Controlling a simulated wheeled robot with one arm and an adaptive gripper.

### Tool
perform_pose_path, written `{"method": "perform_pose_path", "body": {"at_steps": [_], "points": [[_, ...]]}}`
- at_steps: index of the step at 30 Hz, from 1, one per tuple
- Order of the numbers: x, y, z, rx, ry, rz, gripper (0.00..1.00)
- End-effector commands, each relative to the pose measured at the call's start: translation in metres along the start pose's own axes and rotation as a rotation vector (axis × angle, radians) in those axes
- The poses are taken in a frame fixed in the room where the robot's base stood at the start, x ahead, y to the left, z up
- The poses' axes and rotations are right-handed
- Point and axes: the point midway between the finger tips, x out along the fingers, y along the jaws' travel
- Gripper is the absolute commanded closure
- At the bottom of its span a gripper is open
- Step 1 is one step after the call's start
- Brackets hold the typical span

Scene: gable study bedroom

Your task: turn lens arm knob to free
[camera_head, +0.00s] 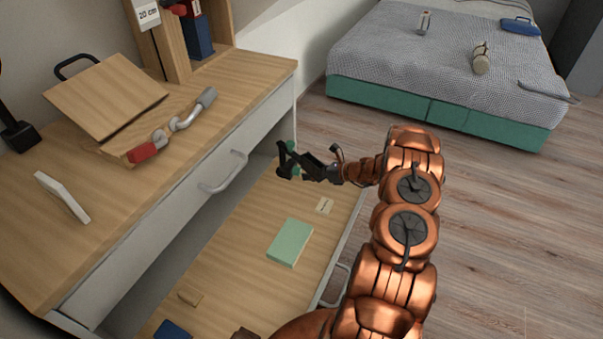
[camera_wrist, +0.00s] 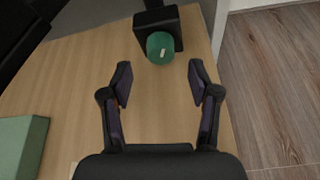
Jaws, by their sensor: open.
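A round green knob (camera_wrist: 158,44) with a short white mark on its face sits on a black block (camera_wrist: 176,24) in the wrist view. The mark is nearly upright, leaning slightly right. My gripper (camera_wrist: 160,76) is open and empty. Its two fingertips stand apart, and the knob appears just beyond them, roughly centred in the gap and not held. In the head view my gripper (camera_head: 283,160) is over the far end of the open drawer. There it hides most of the knob and block, with only bits of green showing. No lettering around the knob is legible.
The open drawer (camera_head: 255,212) also holds a green book (camera_head: 290,243) and a small card (camera_head: 324,205). The desk (camera_head: 240,75) is on the left, with a red-handled tool (camera_head: 145,152) on it. A bed (camera_head: 400,60) stands behind; the floor (camera_head: 500,210) at right is clear.

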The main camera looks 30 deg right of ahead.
Motion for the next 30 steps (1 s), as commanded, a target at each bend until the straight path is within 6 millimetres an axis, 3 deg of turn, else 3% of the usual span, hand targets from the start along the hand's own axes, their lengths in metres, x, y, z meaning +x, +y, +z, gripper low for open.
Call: {"method": "perform_pose_path", "body": {"at_steps": [9,22,30], "points": [[0.037,0.000,0.000,-0.002,-0.001,0.000,0.39],[0.044,-0.001,0.001,-0.002,-0.001,-0.001,0.39],[0.044,0.000,0.001,-0.002,-0.001,-0.001,0.67]]}}
